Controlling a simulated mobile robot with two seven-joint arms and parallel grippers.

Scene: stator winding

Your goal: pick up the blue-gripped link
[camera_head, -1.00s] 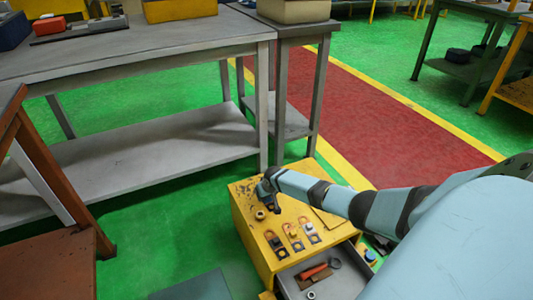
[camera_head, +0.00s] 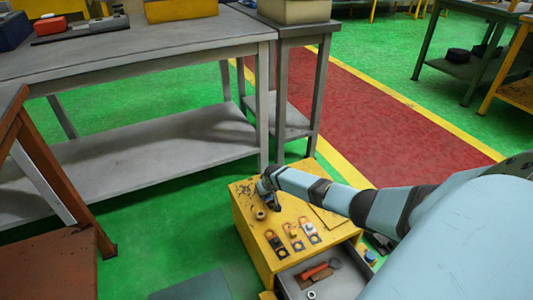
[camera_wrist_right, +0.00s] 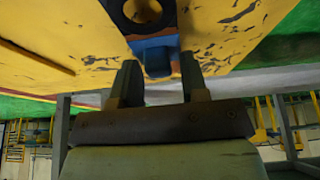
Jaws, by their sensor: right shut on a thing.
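The blue-gripped link (camera_wrist_right: 156,58) shows in the right wrist view as a dark ring end with a blue block. The block sits between the two fingers of my right gripper (camera_wrist_right: 158,88), which is shut on it. The link lies close to the yellow cabinet top, and I cannot tell whether it touches it. In the head view my right gripper (camera_head: 268,198) is low over the back left of the cabinet top, and it mostly hides the held link. My left gripper is not in view.

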